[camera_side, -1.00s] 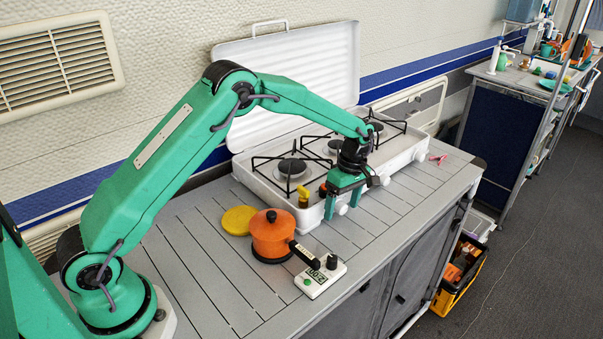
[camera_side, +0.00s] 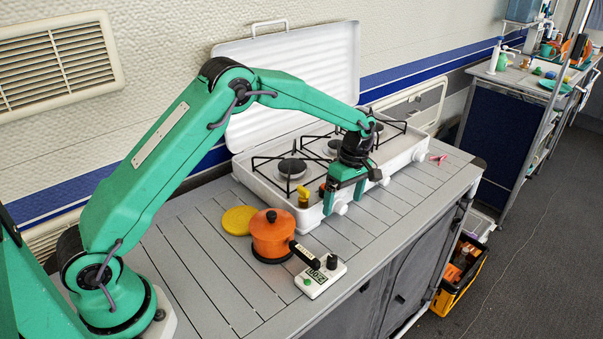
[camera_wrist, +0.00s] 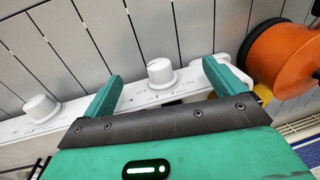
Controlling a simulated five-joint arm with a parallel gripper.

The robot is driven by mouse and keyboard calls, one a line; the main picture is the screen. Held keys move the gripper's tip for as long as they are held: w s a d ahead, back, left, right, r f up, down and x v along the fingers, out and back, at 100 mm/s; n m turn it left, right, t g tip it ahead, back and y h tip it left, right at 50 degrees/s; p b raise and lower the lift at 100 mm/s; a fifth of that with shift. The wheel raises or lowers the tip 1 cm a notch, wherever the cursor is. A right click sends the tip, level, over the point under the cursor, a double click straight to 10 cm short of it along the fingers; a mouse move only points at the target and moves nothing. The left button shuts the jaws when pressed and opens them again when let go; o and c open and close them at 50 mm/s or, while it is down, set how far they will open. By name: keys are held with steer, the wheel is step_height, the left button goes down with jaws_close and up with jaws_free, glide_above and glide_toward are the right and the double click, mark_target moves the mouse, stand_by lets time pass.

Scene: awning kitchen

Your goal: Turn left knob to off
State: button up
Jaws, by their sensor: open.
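The white stove (camera_side: 262,187) has a row of white knobs along its front face. The left knob (camera_side: 341,207), nearest the orange pot, is between the fingers of my gripper (camera_side: 345,197). In the wrist view, the left knob (camera_wrist: 160,72) sits between the two spread green fingertips of my gripper (camera_wrist: 163,82), with a gap on each side. The gripper is open and holds nothing. A second knob (camera_wrist: 40,107) is to the left in the wrist view. I cannot tell the left knob's setting.
An orange pot (camera_side: 271,234) with a dark handle stands close left of the gripper, beside a yellow disc (camera_side: 238,220). A white timer (camera_side: 320,277) lies in front. Slatted counter (camera_side: 400,210) is clear to the right.

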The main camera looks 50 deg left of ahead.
steer(key=shift+w+r, duration=0.15)
steer(key=shift+r, duration=1.15)
steer(key=shift+w+r, duration=0.1)
steer(key=shift+r, duration=1.15)
steer(key=shift+s+r, duration=0.2)
steer(key=shift+r, duration=0.35)
steer(key=s+a+r+m+t, duration=0.35)
steer(key=s+r+m, duration=0.55)
steer(key=s+r, duration=0.55)
steer(key=s+m+t, duration=0.4)
steer(key=s+m, duration=0.5)
steer(key=s, duration=0.8)
steer(key=shift+s+a, duration=0.25)
